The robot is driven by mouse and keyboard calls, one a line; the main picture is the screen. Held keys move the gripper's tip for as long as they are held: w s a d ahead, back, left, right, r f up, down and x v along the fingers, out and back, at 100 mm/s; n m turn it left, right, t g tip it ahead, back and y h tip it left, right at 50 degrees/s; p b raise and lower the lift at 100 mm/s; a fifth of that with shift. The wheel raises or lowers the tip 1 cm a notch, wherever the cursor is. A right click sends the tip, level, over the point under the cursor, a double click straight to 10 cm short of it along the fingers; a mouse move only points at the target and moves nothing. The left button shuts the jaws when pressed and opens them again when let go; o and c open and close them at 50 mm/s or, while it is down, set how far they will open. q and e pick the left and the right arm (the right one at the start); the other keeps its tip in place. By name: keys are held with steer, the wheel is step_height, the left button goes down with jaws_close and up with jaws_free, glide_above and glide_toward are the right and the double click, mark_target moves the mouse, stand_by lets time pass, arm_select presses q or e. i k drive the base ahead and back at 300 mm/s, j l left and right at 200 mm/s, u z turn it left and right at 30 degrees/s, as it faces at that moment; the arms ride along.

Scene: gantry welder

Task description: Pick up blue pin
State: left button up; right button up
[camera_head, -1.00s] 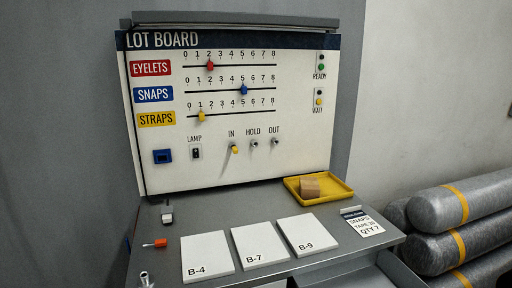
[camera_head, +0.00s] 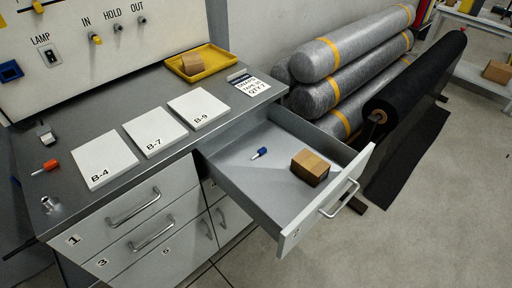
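A small blue pin (camera_head: 259,153) with a pale tip lies on the floor of an open drawer (camera_head: 232,181), toward its back left. The drawer is pulled out from the right side of the grey bench. The pin lies apart from a brown block (camera_head: 310,167) in the same drawer. Neither of my grippers shows in the view.
The bench top carries white cards B-4 (camera_head: 104,159), B-7 (camera_head: 154,138) and B-9 (camera_head: 198,110), an orange pin (camera_head: 46,167) and a yellow tray (camera_head: 200,66). Grey rolls (camera_head: 340,85) and a black roll (camera_head: 412,90) lie behind the drawer. The floor at right is open.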

mark_target(263, 150)
steer(key=i+l+u, duration=0.2)
steer(key=u, duration=0.25)
steer(key=i+l+u, duration=0.1)
steer(key=l+u, duration=0.3)
